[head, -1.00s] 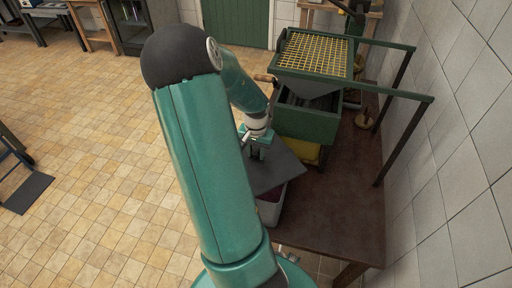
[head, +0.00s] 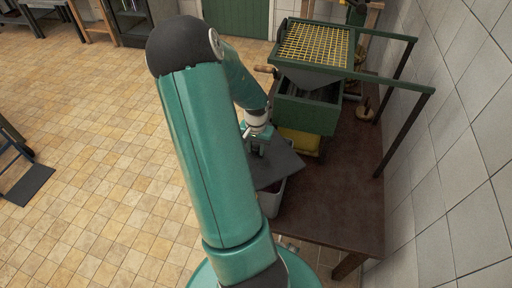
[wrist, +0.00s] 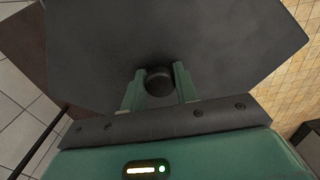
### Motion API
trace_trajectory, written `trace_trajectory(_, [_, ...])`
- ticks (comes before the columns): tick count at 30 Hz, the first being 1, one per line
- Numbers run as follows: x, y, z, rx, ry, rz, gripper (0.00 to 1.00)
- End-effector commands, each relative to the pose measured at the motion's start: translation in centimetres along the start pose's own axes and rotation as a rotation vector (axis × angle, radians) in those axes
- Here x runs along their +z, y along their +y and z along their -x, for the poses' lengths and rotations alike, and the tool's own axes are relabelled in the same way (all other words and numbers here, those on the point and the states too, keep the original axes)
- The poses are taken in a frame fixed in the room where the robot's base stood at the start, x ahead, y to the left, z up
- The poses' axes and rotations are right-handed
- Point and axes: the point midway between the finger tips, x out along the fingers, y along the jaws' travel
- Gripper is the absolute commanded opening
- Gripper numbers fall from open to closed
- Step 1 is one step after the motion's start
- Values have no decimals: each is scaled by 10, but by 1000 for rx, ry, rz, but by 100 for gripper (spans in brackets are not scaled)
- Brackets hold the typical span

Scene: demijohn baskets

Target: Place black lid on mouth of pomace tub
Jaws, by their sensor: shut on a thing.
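The black lid (head: 281,165) is a flat dark plate with straight edges and a round knob (wrist: 158,82) in the middle. My gripper (head: 257,147) is shut on that knob, with one finger on each side of it in the wrist view (wrist: 159,84). The pomace tub (head: 270,203) is a pale grey container at the table's left edge, with its near wall showing below the lid. The lid hides most of the tub's mouth. I cannot tell whether lid and rim touch.
The brown table (head: 330,205) is bare to the right of the tub. A green crusher with a yellow grid (head: 313,45) stands behind, above a yellow container (head: 298,142). A tiled wall (head: 455,160) bounds the right side.

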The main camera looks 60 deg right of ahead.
Motion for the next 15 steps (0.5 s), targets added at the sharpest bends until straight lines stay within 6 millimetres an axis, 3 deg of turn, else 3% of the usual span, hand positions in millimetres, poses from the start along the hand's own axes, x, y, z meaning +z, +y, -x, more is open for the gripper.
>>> trace_trajectory(15, [0,0,-9,0,0,0,2])
